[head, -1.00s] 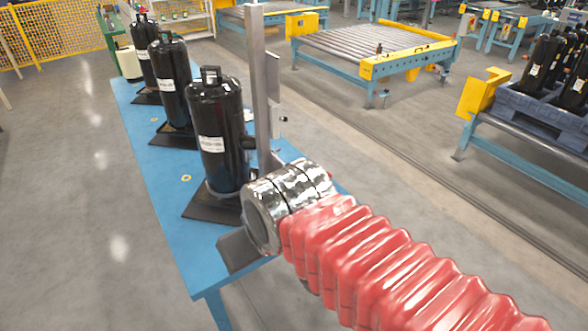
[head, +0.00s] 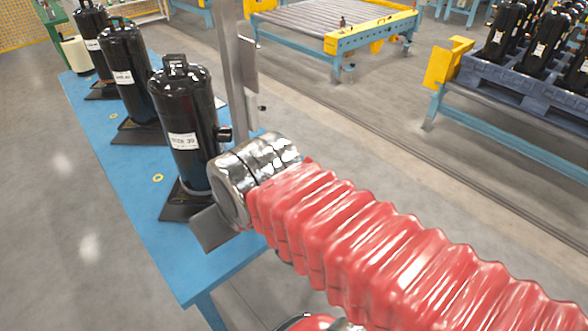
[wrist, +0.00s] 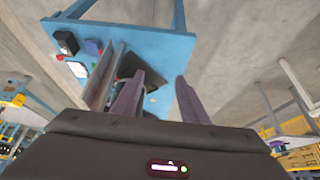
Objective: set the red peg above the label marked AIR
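I cannot make out a red peg or a label reading AIR in either view. Small red (wrist: 60,57) and blue (wrist: 93,47) items lie on the table in the wrist view, near a white card; they are too small to identify.
Several black cylinders stand in a row on the blue table (head: 165,245); the nearest cylinder (head: 185,110) is close to my wrist. A metal post (head: 232,70) rises behind it. Floor left of the table is clear.

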